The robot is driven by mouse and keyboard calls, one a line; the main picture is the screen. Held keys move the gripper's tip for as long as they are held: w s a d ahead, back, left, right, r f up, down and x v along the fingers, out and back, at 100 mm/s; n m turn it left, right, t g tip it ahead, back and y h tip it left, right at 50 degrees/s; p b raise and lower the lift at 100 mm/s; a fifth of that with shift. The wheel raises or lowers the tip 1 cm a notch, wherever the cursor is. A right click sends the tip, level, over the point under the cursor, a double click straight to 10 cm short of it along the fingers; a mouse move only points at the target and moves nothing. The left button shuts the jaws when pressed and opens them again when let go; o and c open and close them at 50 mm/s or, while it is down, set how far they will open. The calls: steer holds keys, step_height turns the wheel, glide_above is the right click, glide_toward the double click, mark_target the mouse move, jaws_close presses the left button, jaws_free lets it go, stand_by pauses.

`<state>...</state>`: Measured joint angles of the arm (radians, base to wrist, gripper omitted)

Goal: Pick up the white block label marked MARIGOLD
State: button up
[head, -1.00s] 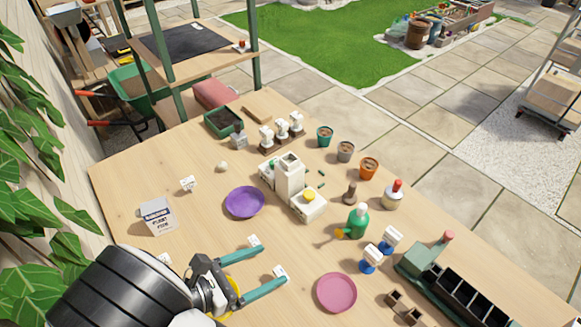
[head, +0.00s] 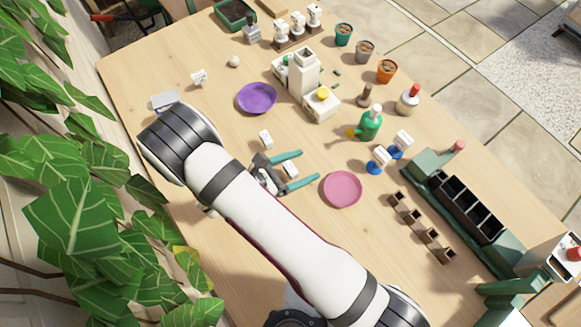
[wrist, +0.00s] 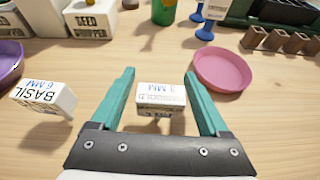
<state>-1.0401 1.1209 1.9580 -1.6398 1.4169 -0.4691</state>
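The white block label marked MARIGOLD, 3 MM (wrist: 161,96), stands on the table with its print upside down in the wrist view. In the head view it is a small white block (head: 290,170) between the teal fingers. My gripper (wrist: 159,74) is open, one finger on each side of the block; the right finger looks very close to it, and I cannot tell if they touch. My gripper also shows in the head view (head: 308,166), low over the table. A white block marked BASIL, 6 MM (wrist: 44,97), stands outside the left finger.
A pink saucer (wrist: 222,70) lies just beyond the right fingertip. A purple plate (head: 257,98) lies farther back left. A green spray bottle (head: 370,124), blue-based white blocks (head: 378,160) and a white seed dispenser (head: 303,72) stand beyond. Brown small pots (head: 421,222) stand right.

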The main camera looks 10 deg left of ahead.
jaws_close()
